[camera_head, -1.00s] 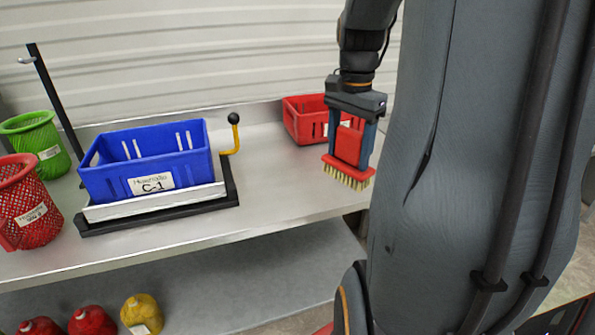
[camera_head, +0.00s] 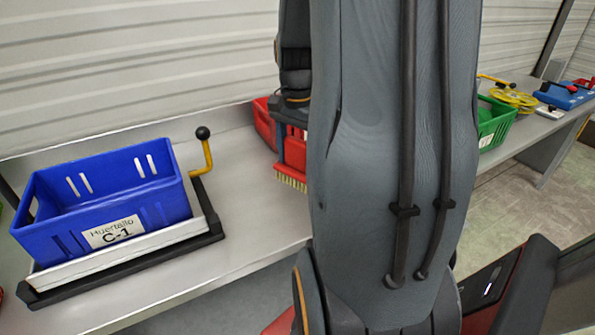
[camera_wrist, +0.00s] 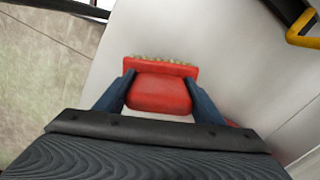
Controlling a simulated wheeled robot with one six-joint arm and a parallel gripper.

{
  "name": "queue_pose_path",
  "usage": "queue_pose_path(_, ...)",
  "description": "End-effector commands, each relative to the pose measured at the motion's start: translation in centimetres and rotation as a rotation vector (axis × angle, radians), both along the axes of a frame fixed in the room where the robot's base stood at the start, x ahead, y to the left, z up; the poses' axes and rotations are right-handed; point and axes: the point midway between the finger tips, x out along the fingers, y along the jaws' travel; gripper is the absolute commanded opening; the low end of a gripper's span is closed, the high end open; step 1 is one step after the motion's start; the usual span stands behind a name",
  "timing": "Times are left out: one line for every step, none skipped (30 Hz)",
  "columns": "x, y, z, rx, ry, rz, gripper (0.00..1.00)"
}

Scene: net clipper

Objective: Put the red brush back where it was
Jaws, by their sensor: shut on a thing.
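The red brush (camera_head: 293,160) with pale bristles hangs bristles down in my gripper (camera_head: 285,148), partly hidden behind my arm in the head view. In the wrist view the red brush (camera_wrist: 160,90) sits between the two blue-grey fingers of my gripper (camera_wrist: 162,88), which are shut on it. The brush is in front of the red crate (camera_head: 264,122) in the head view. Whether it touches the bench top cannot be told.
A blue crate (camera_head: 60,230) labelled C-1 stands in a black-based holder with a yellow lever (camera_head: 207,156) on the metal bench (camera_head: 238,210). Bench between blue crate and brush is clear.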

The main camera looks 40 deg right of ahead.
Motion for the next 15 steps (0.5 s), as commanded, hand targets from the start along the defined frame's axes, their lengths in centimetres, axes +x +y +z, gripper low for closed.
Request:
queue_pose_path(-0.1, 0.0, -0.5, 0.002, 0.002, -0.001, 0.34)
queue_pose_path(-0.1, 0.0, -0.8, 0.002, 0.002, -0.001, 0.34)
queue_pose_path(-0.1, 0.0, -1.4, 0.001, 0.003, -0.001, 0.34)
queue_pose_path(-0.2, 0.0, -1.8, 0.002, 0.003, -0.002, 0.34)
queue_pose_path(-0.1, 0.0, -2.3, 0.001, 0.003, -0.002, 0.34)
queue_pose_path(-0.1, -0.1, -2.9, 0.001, 0.003, -0.002, 0.34)
queue_pose_path(-0.1, -0.1, -3.2, 0.002, 0.002, -0.003, 0.34)
queue_pose_path(-0.1, -0.1, -3.5, 0.002, 0.002, -0.003, 0.34)
queue_pose_path(-0.1, -0.1, -3.9, 0.001, 0.001, -0.003, 0.34)
queue_pose_path(-0.1, -0.1, -4.0, 0.000, 0.000, -0.004, 0.34)
queue_pose_path(-0.1, -0.2, -4.1, 0.000, 0.000, -0.004, 0.34)
queue_pose_path(-0.1, -0.2, -4.2, 0.000, 0.000, -0.005, 0.34)
queue_pose_path(-0.1, -0.2, -4.2, 0.000, 0.000, -0.005, 0.34)
queue_pose_path(-0.1, -0.2, -4.2, 0.000, -0.001, -0.005, 0.34)
queue_pose_path(-0.1, -0.2, -4.2, -0.001, -0.001, -0.005, 0.34)
